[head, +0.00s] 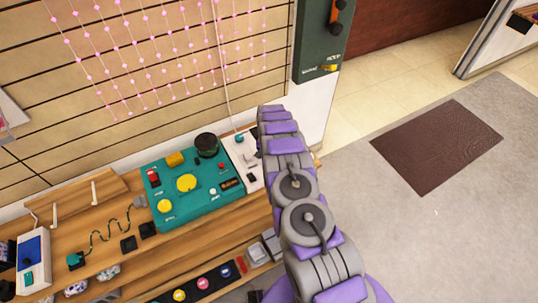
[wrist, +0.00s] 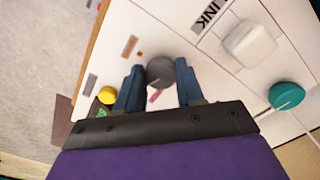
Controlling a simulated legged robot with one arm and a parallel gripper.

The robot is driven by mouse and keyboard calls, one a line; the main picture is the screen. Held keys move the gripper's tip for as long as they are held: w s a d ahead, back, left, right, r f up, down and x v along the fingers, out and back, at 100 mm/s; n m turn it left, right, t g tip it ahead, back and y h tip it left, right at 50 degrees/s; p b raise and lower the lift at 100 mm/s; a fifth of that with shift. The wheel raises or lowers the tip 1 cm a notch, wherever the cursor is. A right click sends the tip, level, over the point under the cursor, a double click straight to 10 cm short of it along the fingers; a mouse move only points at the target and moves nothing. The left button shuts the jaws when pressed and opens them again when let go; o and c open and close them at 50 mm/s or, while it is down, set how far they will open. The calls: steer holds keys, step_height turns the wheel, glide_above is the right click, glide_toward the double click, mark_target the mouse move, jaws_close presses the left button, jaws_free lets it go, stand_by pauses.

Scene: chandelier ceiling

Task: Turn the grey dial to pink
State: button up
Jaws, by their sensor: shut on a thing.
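In the wrist view the grey dial (wrist: 160,70) is a round dark grey knob on a white panel (wrist: 165,25). My gripper (wrist: 160,77) has its two blue-grey fingers on either side of the dial, shut on it. A small pink mark (wrist: 154,97) shows just below the dial, between the fingers. Part of a black label reading "INK" (wrist: 213,10) is at the top. In the head view the white panel (head: 240,150) is partly visible, and my purple and grey arm hides the dial and the gripper.
Around the dial are a yellow knob (wrist: 107,95), a white square button (wrist: 248,43) and a teal knob (wrist: 287,96). In the head view, a teal control box (head: 210,211) stands left of the white panel on a wooden shelf (head: 105,266). Open floor lies right.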

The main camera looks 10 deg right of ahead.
steer(key=shift+a+m, duration=0.1)
steer(key=shift+m, duration=0.5)
steer(key=o, duration=1)
steer(key=shift+o, duration=0.2)
step_height(320, 180, up, 17)
steer(key=p, duration=0.2)
steer(key=shift+r+p, duration=0.15)
steer(key=shift+p, duration=0.2)
steer(key=shift+a, duration=0.1)
